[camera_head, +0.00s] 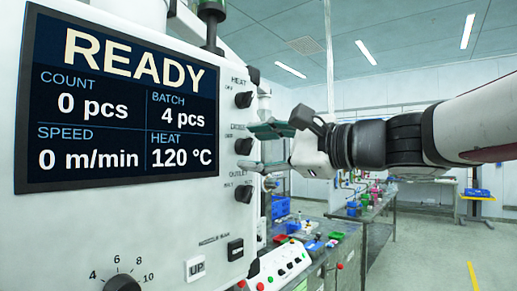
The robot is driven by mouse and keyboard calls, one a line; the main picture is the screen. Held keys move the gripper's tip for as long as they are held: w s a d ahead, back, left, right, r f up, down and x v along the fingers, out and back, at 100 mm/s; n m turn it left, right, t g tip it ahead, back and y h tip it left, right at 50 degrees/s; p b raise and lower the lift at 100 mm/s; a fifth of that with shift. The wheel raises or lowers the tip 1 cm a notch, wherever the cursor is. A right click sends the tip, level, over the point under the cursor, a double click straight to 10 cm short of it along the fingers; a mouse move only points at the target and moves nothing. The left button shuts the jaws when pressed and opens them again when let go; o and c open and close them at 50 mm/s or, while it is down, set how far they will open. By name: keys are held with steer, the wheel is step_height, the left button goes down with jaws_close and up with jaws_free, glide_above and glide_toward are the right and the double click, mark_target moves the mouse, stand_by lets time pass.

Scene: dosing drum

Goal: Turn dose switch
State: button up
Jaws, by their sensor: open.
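The dose switch (243,146) is a black rotary knob on the white panel, in the middle of a column of three knobs. Its label is partly covered by my gripper. My gripper (252,148) comes in from the right with its jaws open. One green-tipped finger is above the knob's level and the other below it, so the knob appears between the fingertips. I cannot tell whether either finger touches it. The display (118,98) reads READY, 0 pcs count, 4 pcs batch, 0 m/min and 120 °C.
The heat knob (244,99) is just above and the outlet knob (244,193) just below, both close to my fingers. A black rocker switch (236,249), an UP button (196,269) and a speed dial (122,284) sit lower. A cluttered bench (375,215) stands behind.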

steer(key=v, duration=1.1)
steer(key=shift+s+d, duration=0.2)
steer(key=shift+d, duration=0.05)
steer(key=s+d+f+n+g+h, duration=0.25)
steer(key=s+f+n+h, duration=0.3)
steer(key=f, duration=0.75)
steer(key=s+d+f+n+g+h, duration=0.1)
steer(key=s+f+n+g+h, duration=0.4)
steer(key=f, duration=0.8)
steer(key=s+d+f+n+t+h, duration=0.1)
steer(key=s+d+f+n+h, duration=0.2)
steer(key=d, duration=0.4)
step_height(320, 180, down, 2)
steer(key=shift+s+f+h, duration=0.15)
steer(key=shift+s+h, duration=0.3)
steer(key=shift+s, duration=0.5)
steer(key=shift+a, duration=0.1)
